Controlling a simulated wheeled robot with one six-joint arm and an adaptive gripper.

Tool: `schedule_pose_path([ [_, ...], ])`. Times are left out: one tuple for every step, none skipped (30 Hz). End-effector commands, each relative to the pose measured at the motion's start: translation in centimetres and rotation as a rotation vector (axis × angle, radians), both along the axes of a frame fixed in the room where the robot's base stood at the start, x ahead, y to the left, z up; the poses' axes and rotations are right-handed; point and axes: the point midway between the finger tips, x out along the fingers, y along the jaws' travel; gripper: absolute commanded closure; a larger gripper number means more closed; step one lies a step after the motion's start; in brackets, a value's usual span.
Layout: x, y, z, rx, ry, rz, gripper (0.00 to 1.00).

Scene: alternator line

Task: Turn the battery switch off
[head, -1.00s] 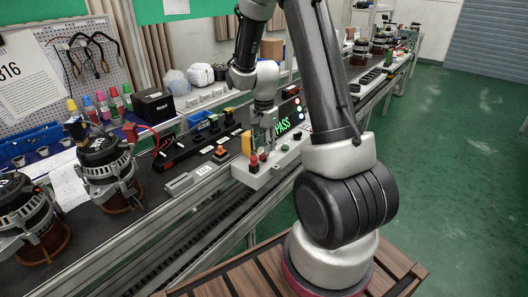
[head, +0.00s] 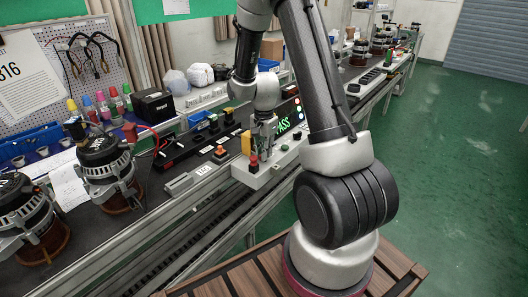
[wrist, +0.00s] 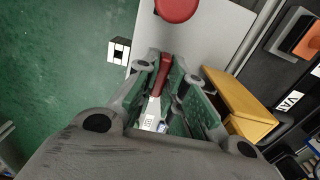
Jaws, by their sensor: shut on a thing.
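The battery switch appears to be the red lever (wrist: 166,68) that sits between my fingers on the white control box. The white control box (head: 252,182) stands at the bench's front edge; its pale top also shows in the wrist view (wrist: 222,30). My gripper (head: 262,143) points down over this box. In the wrist view my gripper (wrist: 170,85) is shut on the red lever, with one green-padded finger on each side. The lever is mostly hidden in the head view. A round red button (head: 253,159) stands beside it, apart from the fingers; it also shows in the wrist view (wrist: 176,8).
A yellow block (wrist: 238,105) stands close beside my fingers. A lit display (head: 283,126) and indicator lights are just behind my gripper. An orange button (head: 220,151) sits to the left. Alternators (head: 106,172) stand further left. The green floor to the right is clear.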

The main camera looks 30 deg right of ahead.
Motion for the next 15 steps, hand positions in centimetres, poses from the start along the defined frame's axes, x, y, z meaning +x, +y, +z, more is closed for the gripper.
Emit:
schedule_pose_path([
  [0.02,0.01,0.02,0.0,0.0,0.005,1.0],
  [0.02,0.01,0.02,0.0,0.0,0.011,1.0],
  [0.02,0.01,0.02,0.0,0.0,0.02,1.0],
  [0.02,0.01,0.02,0.0,0.0,0.028,1.0],
  [0.02,0.0,0.03,0.0,0.0,0.038,1.0],
  [0.02,0.0,0.03,0.0,0.0,0.054,1.0],
  [0.02,0.0,0.03,0.0,0.0,0.068,1.0],
  [0.02,0.0,0.03,0.0,0.0,0.084,1.0],
  [0.02,0.0,0.03,0.0,0.0,0.107,1.0],
  [0.02,0.0,0.03,0.0,0.0,0.127,1.0],
  [0.02,0.0,0.03,0.0,0.0,0.149,1.0],
  [0.02,0.0,0.03,0.0,0.0,0.179,1.0],
  [0.02,0.0,0.03,0.0,0.0,0.203,1.0],
  [0.02,0.0,0.03,0.0,0.0,0.229,1.0],
  [0.03,0.0,0.04,0.0,-0.001,0.265,1.0],
])
